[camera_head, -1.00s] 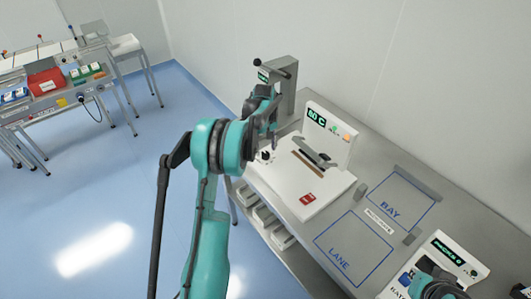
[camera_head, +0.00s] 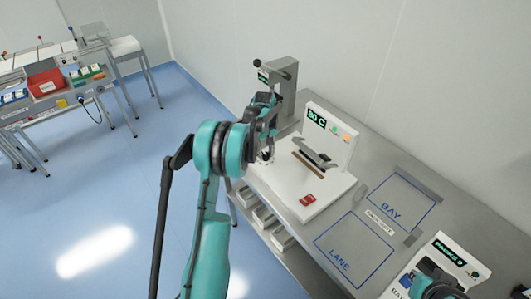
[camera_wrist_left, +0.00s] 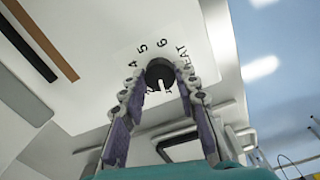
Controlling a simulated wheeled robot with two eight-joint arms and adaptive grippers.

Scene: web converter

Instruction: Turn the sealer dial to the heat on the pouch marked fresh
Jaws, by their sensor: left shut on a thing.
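The white sealer (camera_head: 325,165) stands on the grey bench in the head view, its green-lit display (camera_head: 316,118) seeming to read 90 C. Its black dial (camera_wrist_left: 160,70) shows in the left wrist view beside the figures 4, 5, 6 and the word HEAT. A white pointer mark is on the dial. My left gripper (camera_head: 268,148) is over the sealer's left side, its fingertips (camera_wrist_left: 162,84) shut on the dial from both sides. My right gripper (camera_head: 435,287) is partly visible at bottom right; its jaws are unclear. I cannot make out a pouch marked fresh.
A red patch (camera_head: 308,200) is on the sealer's front. A grey post device (camera_head: 284,90) stands behind it. Blue outlines marked BAY (camera_head: 391,211) and LANE (camera_head: 339,266) are bare. A second display unit (camera_head: 452,256) is at right. Another table with a red bin (camera_head: 46,84) stands far left.

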